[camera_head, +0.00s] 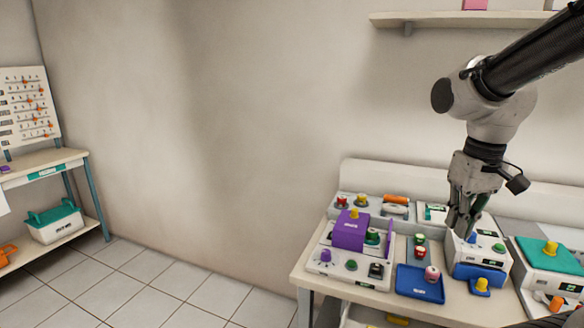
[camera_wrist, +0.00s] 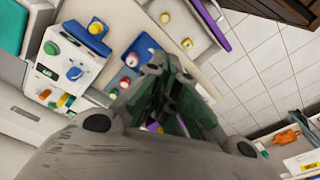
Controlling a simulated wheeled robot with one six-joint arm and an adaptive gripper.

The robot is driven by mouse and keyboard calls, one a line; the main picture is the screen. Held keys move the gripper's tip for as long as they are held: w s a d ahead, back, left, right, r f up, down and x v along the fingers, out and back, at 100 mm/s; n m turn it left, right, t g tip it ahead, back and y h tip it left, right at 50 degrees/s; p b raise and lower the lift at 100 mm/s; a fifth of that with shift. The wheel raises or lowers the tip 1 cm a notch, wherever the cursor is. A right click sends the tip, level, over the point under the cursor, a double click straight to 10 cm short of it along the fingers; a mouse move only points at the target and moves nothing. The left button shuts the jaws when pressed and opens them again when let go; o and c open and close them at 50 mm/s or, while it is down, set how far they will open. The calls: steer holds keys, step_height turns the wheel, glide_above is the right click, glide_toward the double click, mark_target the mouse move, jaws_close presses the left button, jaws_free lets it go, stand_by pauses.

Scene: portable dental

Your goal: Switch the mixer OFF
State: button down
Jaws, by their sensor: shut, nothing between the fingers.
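I cannot read which unit is labelled as the mixer. A white device with coloured buttons (camera_wrist: 72,65) shows at the left of the wrist view. My gripper (camera_head: 456,228) is shut and empty, pointing down over the left side of the white and blue unit. Its fingers (camera_wrist: 153,68) also show in the wrist view. Contact cannot be told.
A teal-topped machine (camera_head: 548,262) is at the right. A wall shelf (camera_head: 440,18) hangs above. The floor at left is clear.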

steer(key=s+d+r+t, duration=0.3)
steer(key=s, duration=0.5)
steer(key=m+g, duration=0.6)
steer(key=m, duration=0.7)
glide_above(382, 275)
steer(key=d, duration=0.3)
step_height(382, 275, down, 10)
steer(key=w+a+r+m, duration=0.1)
steer(key=w+a+m, duration=0.1)
steer(key=w+m, duration=0.3)
steer(key=s+f+m, duration=0.1)
steer(key=f+m, duration=0.1)
steer(key=f, duration=0.2)
steer(key=s+f+m, duration=0.1)
steer(key=f, duration=0.4)
steer(key=s+f+m, duration=0.2)
steer(key=f, duration=0.2)
steer(key=shift+s+a+f+m+y, duration=0.1)
steer(key=shift+a+f+m+y, duration=0.05)
steer(key=shift+a+m+y, duration=0.2)
